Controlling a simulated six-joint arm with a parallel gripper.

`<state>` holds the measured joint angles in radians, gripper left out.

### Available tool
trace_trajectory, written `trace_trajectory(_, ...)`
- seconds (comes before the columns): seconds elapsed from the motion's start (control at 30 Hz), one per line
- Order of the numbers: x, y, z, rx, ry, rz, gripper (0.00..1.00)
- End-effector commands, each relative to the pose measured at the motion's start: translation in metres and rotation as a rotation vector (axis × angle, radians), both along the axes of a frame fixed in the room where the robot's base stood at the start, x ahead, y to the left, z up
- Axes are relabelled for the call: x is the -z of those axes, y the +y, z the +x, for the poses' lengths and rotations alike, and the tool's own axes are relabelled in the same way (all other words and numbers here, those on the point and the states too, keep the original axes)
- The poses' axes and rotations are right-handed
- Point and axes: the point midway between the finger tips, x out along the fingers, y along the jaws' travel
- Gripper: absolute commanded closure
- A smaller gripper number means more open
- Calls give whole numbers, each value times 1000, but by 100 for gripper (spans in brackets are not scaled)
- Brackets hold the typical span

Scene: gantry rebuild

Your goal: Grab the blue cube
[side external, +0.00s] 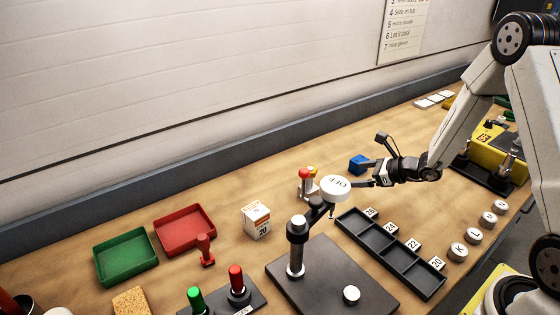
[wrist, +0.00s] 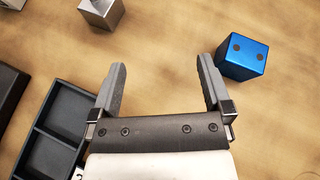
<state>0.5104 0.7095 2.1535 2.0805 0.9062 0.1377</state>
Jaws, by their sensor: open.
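The blue cube (side external: 358,165) sits on the wooden table behind my gripper (side external: 367,173) in the side view. In the wrist view the blue cube (wrist: 242,59) shows two dark dots on its top and lies at the upper right, just outside the right finger. My gripper (wrist: 165,90) is open, with only bare wood between its two fingers. The cube is not between the fingers. I cannot tell how high the fingers are above the table.
A black compartment tray (side external: 390,255) lies in front of my gripper. A stand with a white OFF disc (side external: 336,188) rises close to its left. A silvery metal block (wrist: 101,12) shows at the wrist view's top. Green (side external: 126,257) and red (side external: 185,229) trays lie farther left.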

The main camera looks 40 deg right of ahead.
Motion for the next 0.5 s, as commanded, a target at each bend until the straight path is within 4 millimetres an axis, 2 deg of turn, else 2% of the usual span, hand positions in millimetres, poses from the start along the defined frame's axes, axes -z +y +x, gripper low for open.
trace_trajectory(0.1,7,-32,7,161,-27,64,0)
trace_trajectory(0.23,12,-60,11,302,-58,113,0)
trace_trajectory(0.4,16,-80,12,400,-82,146,0)
trace_trajectory(0.5,16,-84,12,418,-87,151,0)
